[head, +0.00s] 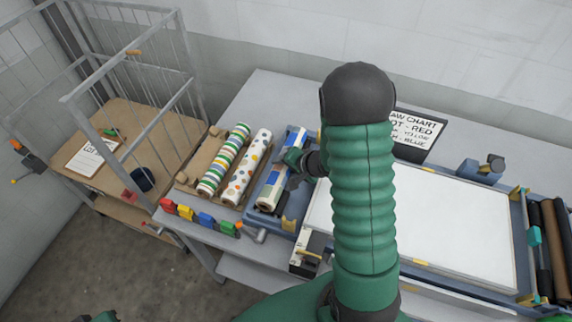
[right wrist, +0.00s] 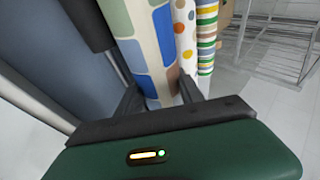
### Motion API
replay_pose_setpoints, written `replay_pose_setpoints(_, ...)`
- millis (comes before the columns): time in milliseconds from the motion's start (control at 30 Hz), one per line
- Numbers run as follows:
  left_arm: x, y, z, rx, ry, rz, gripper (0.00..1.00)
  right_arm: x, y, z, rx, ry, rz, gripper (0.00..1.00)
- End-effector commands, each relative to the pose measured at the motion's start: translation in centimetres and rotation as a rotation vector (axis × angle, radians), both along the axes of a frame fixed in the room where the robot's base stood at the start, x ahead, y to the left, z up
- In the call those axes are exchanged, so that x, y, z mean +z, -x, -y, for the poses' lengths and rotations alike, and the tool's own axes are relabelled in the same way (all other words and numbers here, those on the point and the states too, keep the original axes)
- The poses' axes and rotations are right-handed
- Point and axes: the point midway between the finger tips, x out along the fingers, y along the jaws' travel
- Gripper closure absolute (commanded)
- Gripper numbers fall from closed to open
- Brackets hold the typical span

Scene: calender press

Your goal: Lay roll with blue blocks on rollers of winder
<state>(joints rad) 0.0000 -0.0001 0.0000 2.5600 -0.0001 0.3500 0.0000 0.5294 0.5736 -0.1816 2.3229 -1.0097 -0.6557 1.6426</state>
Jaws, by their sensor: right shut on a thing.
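The roll with blue blocks (head: 270,190) is white with blue and olive-green patches. It lies over a blue frame (head: 288,222) at the left end of the press, which looks like the winder. My right gripper (head: 297,170) is shut on this roll from its right side. In the right wrist view the roll (right wrist: 148,45) runs between the two fingers (right wrist: 162,98). The gripper and forearm hide part of the roll and frame. I cannot tell whether the roll touches the rollers.
A striped roll (head: 224,158) and a dotted roll (head: 246,166) lie on a brown rack just left. Colored blocks (head: 203,219) line the table's front edge. A wire cage (head: 130,75) stands left. The white press bed (head: 450,225) and dark rolls (head: 553,245) lie right.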

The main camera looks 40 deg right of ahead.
Motion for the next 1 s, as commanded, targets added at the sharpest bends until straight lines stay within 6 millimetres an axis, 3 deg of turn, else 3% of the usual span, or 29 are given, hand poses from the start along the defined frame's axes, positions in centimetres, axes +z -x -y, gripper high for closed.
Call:
replay_pose_setpoints(867,-0.6,0.0,0.0,0.000,0.000,0.000,1.00,-1.8,0.3,0.1,-0.004,-0.005,-0.011,1.00)
replay_pose_setpoints(900,-0.6,0.0,0.0,0.000,0.000,0.000,1.00,-1.8,0.3,0.1,-0.003,-0.006,-0.012,0.50)
replay_pose_setpoints(1000,-0.6,0.0,0.0,0.000,0.000,0.000,1.00,-1.8,0.3,0.1,-0.001,-0.006,-0.011,0.37)
